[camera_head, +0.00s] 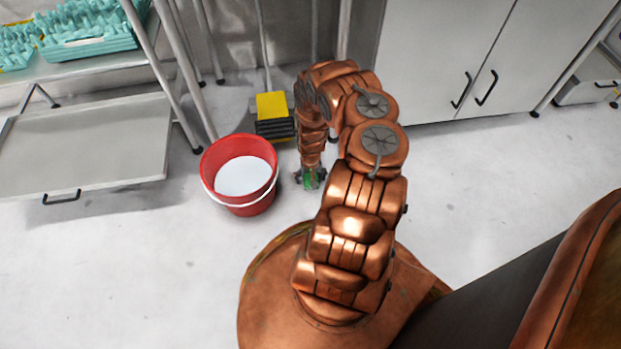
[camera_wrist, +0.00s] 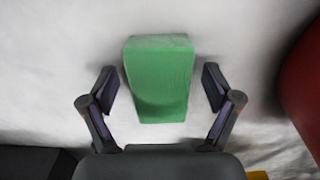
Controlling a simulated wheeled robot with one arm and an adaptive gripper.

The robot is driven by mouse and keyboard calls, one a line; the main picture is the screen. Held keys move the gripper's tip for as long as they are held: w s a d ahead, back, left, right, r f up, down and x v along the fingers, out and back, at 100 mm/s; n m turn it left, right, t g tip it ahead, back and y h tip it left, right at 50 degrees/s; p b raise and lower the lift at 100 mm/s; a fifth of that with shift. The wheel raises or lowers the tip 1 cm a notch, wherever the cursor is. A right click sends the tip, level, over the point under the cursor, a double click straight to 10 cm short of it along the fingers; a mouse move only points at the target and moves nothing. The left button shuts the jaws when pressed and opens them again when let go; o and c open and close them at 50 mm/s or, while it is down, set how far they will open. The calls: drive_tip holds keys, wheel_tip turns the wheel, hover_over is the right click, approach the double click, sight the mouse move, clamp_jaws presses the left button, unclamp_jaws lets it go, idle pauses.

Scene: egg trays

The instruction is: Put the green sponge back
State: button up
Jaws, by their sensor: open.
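The green sponge (camera_wrist: 158,75) is a block on the pale floor, between the two fingers of my gripper (camera_wrist: 158,92) in the wrist view. A gap shows between each finger and the sponge, so the gripper is open around it and not touching its sides. In the head view my gripper (camera_head: 310,179) reaches down near the floor, just right of the red bucket. Only a small bit of the green sponge (camera_head: 308,183) shows there; the gripper hides the rest.
A red bucket (camera_head: 256,192) with white contents stands close left of my gripper. A yellow and black broom-like tool (camera_head: 271,106) stands behind. A shelf (camera_head: 90,150) with teal egg trays (camera_head: 92,28) is at left. Grey cabinets (camera_head: 440,55) stand at back right.

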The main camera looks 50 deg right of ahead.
wheel_tip(320, 180, up, 30)
drive_tip(key=d+n+g+h+p, duration=0.1)
drive_tip(key=g+p, duration=0.1)
drive_tip(key=p, duration=0.8)
drive_tip(key=s+a+r, duration=0.1)
drive_tip(key=a+r, duration=0.3)
drive_tip(key=r, duration=0.4)
drive_tip(key=s+a+r, duration=0.1)
drive_tip(key=a+r, duration=0.3)
drive_tip(key=r, duration=0.3)
drive_tip(key=s+a+r+n+g, duration=0.1)
drive_tip(key=s+a+r+n, duration=0.1)
drive_tip(key=s+a+r, duration=0.45)
drive_tip(key=s+a+r+n, duration=0.1)
drive_tip(key=s+a+r, duration=0.2)
drive_tip(key=a+r, duration=0.6)
drive_tip(key=s+a+r+n+y, duration=0.1)
drive_tip(key=s+a+r+n, duration=0.2)
drive_tip(key=s+a, duration=0.6)
drive_tip(key=s, duration=0.3)
drive_tip(key=shift+s+a+n+g, duration=0.3)
drive_tip(key=shift+s+g, duration=0.1)
drive_tip(key=shift+r, duration=0.1)
